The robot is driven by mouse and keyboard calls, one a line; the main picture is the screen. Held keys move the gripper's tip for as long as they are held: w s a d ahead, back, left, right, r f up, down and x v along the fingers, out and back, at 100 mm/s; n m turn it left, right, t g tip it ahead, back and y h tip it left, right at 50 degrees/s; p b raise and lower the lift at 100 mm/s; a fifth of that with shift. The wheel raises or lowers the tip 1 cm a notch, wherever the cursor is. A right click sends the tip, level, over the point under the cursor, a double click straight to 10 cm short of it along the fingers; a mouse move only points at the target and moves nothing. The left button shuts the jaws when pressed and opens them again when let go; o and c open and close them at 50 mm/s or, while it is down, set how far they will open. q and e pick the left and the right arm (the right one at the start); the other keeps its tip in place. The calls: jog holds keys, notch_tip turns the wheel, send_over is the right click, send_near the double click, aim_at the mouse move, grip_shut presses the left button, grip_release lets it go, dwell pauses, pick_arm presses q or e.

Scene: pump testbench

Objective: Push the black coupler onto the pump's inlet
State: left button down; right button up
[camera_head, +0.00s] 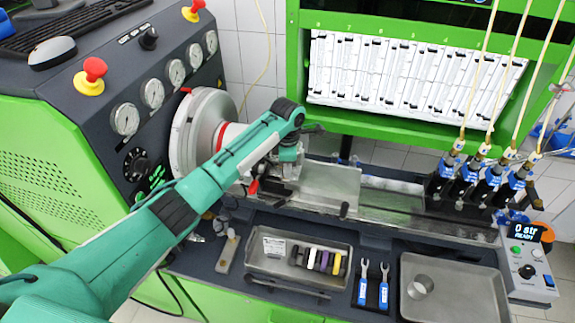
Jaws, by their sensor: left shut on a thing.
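My left arm reaches in from the left across the bench. Its gripper (289,152) is down at the pump (275,172), beside the large round drive housing (202,128). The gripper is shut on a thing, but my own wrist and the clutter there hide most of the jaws. I cannot make out the black coupler or the pump's inlet for certain, nor whether they touch. My right gripper is not in view.
Several black-and-blue injectors (468,178) with yellow lines stand on the right. In front lie a parts tray (264,265), two blue-handled wrenches (362,290), an empty-looking metal tray (463,303) with a small cup (420,286), and a control box (531,272).

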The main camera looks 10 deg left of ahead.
pick_arm(q)
jog(key=c, duration=1.2)
grip_release()
jog(key=shift+s, duration=0.1)
jog(key=shift+o, duration=0.2)
jog(key=shift+o, duration=1.7)
jog(key=shift+s+r, duration=0.1)
jog(key=shift+r, duration=0.1)
jog(key=shift+c, duration=0.5)
jog(key=shift+w+r, duration=0.1)
jog(key=shift+w, duration=0.1)
